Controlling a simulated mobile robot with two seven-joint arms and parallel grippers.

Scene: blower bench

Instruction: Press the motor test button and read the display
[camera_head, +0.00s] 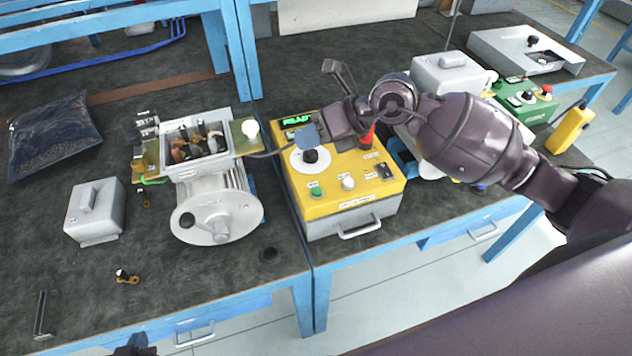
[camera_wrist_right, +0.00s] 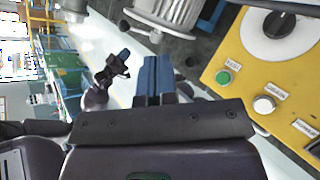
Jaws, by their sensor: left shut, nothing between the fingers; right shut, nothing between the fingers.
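The yellow test box (camera_head: 330,213) stands on the bench. A green-lit display (camera_head: 297,120) is at its far left corner; its reading is too small to make out. A green button (camera_head: 316,191) and a white button (camera_head: 348,183) sit on its near top edge; the right wrist view also shows the green button (camera_wrist_right: 223,77) and white button (camera_wrist_right: 263,105). My right gripper (camera_head: 308,139) is shut and empty above the box, beside the black knob (camera_head: 311,156). Its blue fingers (camera_wrist_right: 155,76) touch no button. My left gripper (camera_wrist_right: 124,56) is shut and empty, away from the box.
An opened motor (camera_head: 215,205) with exposed wiring stands left of the box, joined to it by a cable. A grey cover (camera_head: 96,210), small loose parts and a dark bag (camera_head: 52,135) lie further left. A green box (camera_head: 522,100) stands at the right.

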